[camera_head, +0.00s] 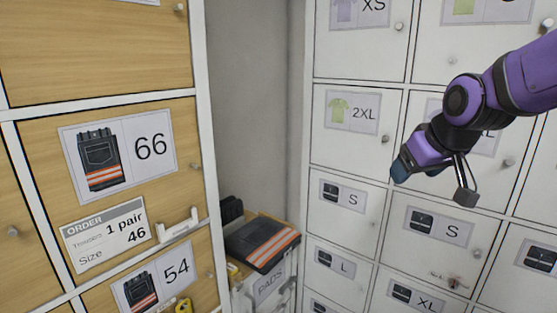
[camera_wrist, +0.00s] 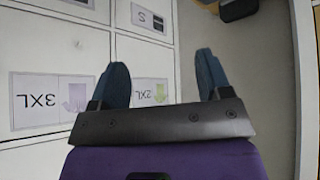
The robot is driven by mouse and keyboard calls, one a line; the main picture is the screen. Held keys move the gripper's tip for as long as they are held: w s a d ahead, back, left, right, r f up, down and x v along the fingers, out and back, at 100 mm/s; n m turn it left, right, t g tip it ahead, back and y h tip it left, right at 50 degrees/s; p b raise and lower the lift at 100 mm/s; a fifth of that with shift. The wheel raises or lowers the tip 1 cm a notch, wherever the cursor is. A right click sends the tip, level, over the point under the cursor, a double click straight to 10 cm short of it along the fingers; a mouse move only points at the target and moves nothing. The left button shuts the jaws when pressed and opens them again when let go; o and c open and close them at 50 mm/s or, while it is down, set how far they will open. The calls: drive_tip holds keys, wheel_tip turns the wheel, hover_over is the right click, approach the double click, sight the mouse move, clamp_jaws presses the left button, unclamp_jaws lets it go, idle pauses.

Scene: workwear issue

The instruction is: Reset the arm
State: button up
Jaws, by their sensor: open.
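My gripper (camera_head: 402,170) is at the right of the head view, at the end of my purple arm, in front of the white locker doors (camera_head: 345,152). In the wrist view, the two blue fingers of my gripper (camera_wrist: 163,78) stand wide apart with nothing between them. The gripper is open and empty. Behind the fingers, the wrist view shows door labels, 3XL (camera_wrist: 48,99) and 2XL (camera_wrist: 150,93), upside down.
Wooden lockers (camera_head: 90,50) labelled 66 and 54 stand at left, with an order card (camera_head: 105,235) reading trousers, 1 pair, size 46. Folded dark trousers (camera_head: 262,243) with orange stripes lie on a unit marked PADS (camera_head: 270,286) in the corner. Grey wall (camera_head: 250,100) is between the lockers.

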drive_tip(key=s+d+m+g, duration=0.2)
drive_tip(key=s+d+m, duration=0.1)
drive_tip(key=s, duration=1.7)
drive_tip(key=shift+d+r+h, duration=0.4)
drive_tip(key=shift+d+r, duration=0.05)
drive_tip(key=shift+d, duration=0.05)
